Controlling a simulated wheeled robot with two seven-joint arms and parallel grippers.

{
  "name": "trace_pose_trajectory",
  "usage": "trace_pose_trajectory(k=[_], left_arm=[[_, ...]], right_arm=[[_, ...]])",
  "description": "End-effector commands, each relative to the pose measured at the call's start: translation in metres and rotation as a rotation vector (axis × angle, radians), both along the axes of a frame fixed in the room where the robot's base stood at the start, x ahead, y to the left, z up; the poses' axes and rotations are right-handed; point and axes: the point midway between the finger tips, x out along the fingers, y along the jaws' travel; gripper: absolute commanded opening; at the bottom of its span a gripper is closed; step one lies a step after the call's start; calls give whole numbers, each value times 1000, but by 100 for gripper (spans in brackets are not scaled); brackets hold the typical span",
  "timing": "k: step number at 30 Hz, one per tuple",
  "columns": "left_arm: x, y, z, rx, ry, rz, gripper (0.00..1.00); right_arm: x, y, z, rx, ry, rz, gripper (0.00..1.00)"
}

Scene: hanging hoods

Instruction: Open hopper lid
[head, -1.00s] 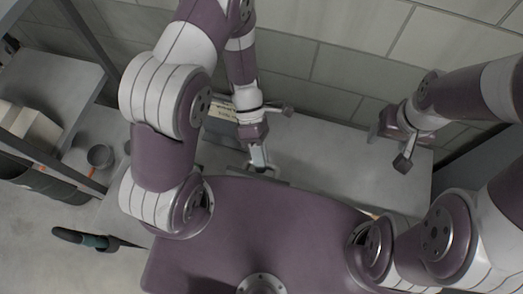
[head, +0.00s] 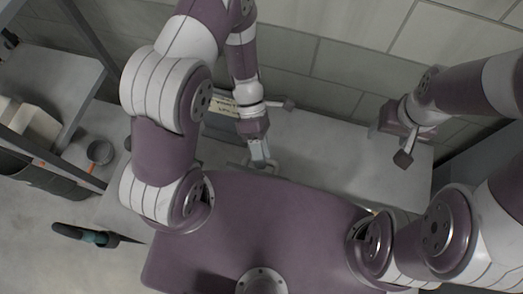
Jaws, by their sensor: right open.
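A grey box with a pale yellow printed label (head: 224,104) stands at the back of the grey bench, mostly hidden behind my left arm. I cannot tell whether it is the hopper, and no lid shows clearly. My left gripper (head: 262,163) points down over the bench in front of the box, close to a grey edge beside my body. Whether its fingers are apart or closed is too small to tell. My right gripper (head: 381,130) is open and empty above the right end of the bench, near the wall.
The grey bench (head: 330,160) is bare between my grippers. A tiled wall (head: 350,75) closes off the back. At the left are a metal shelf (head: 55,75), a pale box (head: 32,122), a dark round cup (head: 100,152) and a dark-and-teal handled object (head: 82,235) near the floor.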

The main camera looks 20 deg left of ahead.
Motion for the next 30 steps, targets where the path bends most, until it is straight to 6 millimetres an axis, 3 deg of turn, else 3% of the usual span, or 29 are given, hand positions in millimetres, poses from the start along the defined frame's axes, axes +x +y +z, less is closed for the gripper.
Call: trace_pose_trajectory(k=[10,17,30], left_arm=[[-1,0,5,-1,1,-1,44],[-1,0,44,-1,-8,-1,44],[-23,-91,96,0,-1,-3,44]], right_arm=[[0,0,2,0,0,0,64],[0,0,4,0,0,0,64],[0,0,4,0,0,0,64]])
